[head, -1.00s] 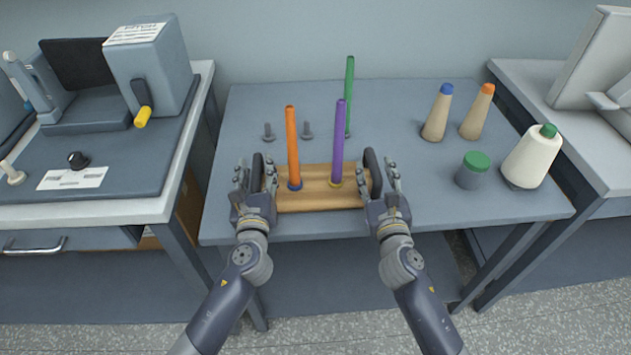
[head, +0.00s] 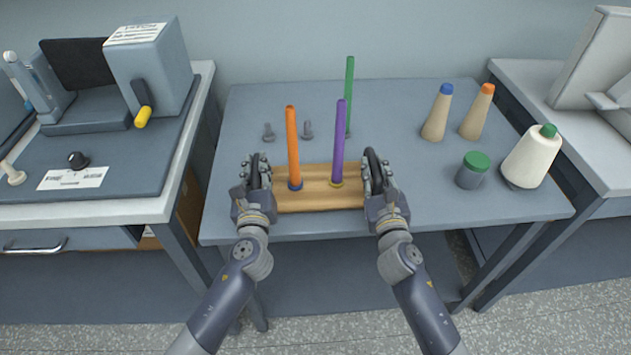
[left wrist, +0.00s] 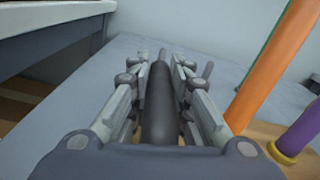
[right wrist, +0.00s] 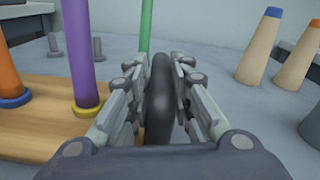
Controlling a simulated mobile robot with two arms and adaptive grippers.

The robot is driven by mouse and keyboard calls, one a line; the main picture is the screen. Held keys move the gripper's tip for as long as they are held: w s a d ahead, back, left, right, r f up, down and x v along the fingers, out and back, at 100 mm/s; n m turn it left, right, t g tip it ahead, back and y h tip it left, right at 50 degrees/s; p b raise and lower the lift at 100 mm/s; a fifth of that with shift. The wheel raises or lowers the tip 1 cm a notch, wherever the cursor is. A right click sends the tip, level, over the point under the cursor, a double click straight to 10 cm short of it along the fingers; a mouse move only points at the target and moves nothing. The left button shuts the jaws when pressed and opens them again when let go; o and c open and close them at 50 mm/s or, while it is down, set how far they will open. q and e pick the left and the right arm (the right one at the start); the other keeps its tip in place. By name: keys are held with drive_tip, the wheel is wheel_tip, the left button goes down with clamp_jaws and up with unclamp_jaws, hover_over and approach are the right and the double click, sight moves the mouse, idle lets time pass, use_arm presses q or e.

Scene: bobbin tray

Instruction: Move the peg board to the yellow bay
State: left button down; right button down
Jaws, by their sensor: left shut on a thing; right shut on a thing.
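The peg board (head: 315,197) is a light wooden board near the front edge of the table. An orange peg (head: 292,145) with a blue collar and a purple peg (head: 339,140) with a yellow collar stand upright on it. My left gripper (head: 258,172) is shut on the dark handle (left wrist: 158,105) at the board's left end. My right gripper (head: 374,170) is shut on the dark handle (right wrist: 160,100) at its right end. The fingers partly hide both handles. I cannot make out a yellow bay in these views.
A green peg (head: 349,90) and two grey bolts (head: 268,132) stand behind the board. Side benches flank the table (head: 440,205).

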use_arm(q)
drive_tip(key=shift+a+r, duration=0.1)
drive_tip(key=shift+r, duration=0.15)
use_arm(e)
drive_tip(key=shift+r, duration=0.25)
